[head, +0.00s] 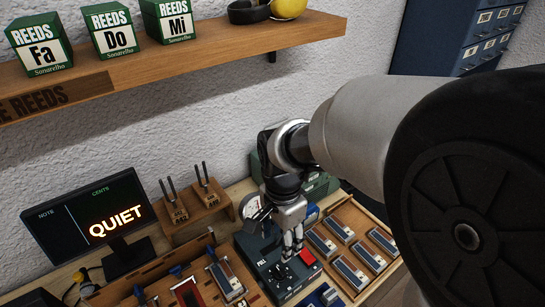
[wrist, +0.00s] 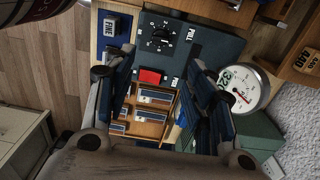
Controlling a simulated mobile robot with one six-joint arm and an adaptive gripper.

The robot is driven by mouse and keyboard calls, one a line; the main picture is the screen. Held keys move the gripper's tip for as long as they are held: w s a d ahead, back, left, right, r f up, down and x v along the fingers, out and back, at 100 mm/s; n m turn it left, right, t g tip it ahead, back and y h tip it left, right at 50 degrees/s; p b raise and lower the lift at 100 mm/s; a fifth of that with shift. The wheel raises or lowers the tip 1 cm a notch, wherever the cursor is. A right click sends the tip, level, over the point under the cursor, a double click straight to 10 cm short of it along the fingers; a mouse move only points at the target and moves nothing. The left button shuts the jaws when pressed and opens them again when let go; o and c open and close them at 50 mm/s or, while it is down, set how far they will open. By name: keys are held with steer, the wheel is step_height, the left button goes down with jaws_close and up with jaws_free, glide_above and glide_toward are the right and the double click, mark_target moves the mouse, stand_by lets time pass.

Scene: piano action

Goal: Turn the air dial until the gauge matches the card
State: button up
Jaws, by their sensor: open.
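The black air dial (wrist: 157,37) sits on a dark control box (wrist: 205,45), with a ring of marks around it and the word PULL beside it. A red square switch (wrist: 150,76) is on the same box. The white round gauge (wrist: 243,92) stands beside the box, its needle too small to read surely. My gripper (head: 293,245) is open and empty, pointing down over the box (head: 268,263). In the head view my wrist partly hides the gauge (head: 249,206).
A screen (head: 90,222) reads QUIET at left. Tuning forks stand in a wooden block (head: 208,200). Trays of reeds lie left and right of the box (head: 343,272). A shelf (head: 190,52) with green reed boxes hangs above. A green case (wrist: 258,135) stands behind.

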mark_target(280, 271)
step_height(280, 271, down, 16)
steer(key=b, duration=0.5)
steer(key=shift+r, duration=0.15)
steer(key=c, duration=1.1)
